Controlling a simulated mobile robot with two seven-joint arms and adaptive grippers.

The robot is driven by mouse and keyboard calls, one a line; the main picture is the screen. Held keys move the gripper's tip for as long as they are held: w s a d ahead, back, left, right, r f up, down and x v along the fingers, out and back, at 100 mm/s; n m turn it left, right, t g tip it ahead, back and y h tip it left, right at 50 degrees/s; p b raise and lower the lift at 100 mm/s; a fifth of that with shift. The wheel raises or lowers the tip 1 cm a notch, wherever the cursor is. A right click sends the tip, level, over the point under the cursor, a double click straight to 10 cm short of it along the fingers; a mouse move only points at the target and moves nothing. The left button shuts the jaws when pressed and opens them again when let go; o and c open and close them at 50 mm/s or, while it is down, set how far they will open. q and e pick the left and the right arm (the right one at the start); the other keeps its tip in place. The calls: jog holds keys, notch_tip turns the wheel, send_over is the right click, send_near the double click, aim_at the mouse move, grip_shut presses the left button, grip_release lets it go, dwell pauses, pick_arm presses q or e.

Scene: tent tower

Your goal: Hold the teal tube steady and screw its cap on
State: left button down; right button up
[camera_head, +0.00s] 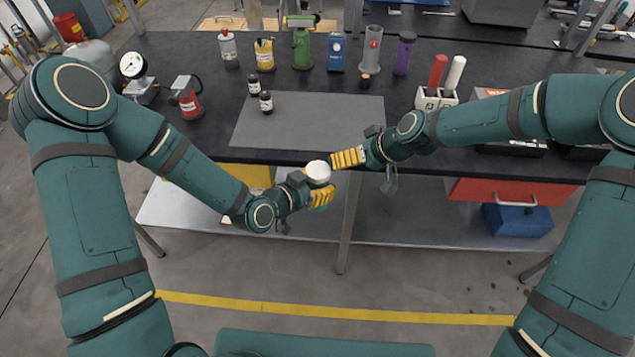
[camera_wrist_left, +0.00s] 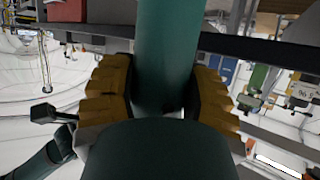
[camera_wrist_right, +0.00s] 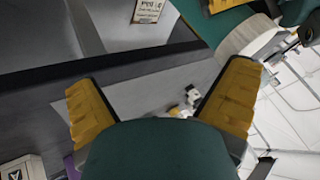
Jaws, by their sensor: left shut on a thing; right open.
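My left gripper (camera_head: 320,195) is shut on the teal tube (camera_wrist_left: 167,50), which stands between its yellow fingers in the left wrist view. In the head view the tube is mostly hidden by the gripper. The white cap (camera_head: 318,171) sits at the tube's upper end; I cannot tell how tightly it is seated. My right gripper (camera_head: 348,158) is open and empty, just right of the cap and slightly above it in the picture. In the right wrist view the cap (camera_wrist_right: 250,36) shows beside the right-hand finger, outside the jaws.
Several bottles stand along the back. A white rack (camera_head: 436,100) holds a red and a white tube. Both grippers are at the table's front edge.

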jog(key=s+d+f+m+h, duration=0.1)
jog(key=s+d+f+m, duration=0.2)
jog(key=s+f, duration=0.5)
jog(key=s+d+f+m+g+h, duration=0.1)
jog(key=s+d+f+m+h, duration=0.1)
jog(key=s+f, duration=0.6)
jog(key=s+d+m, duration=0.1)
jog(key=s, duration=0.3)
jog(key=shift+s+f+m, duration=0.2)
jog(key=shift+f+m, duration=0.1)
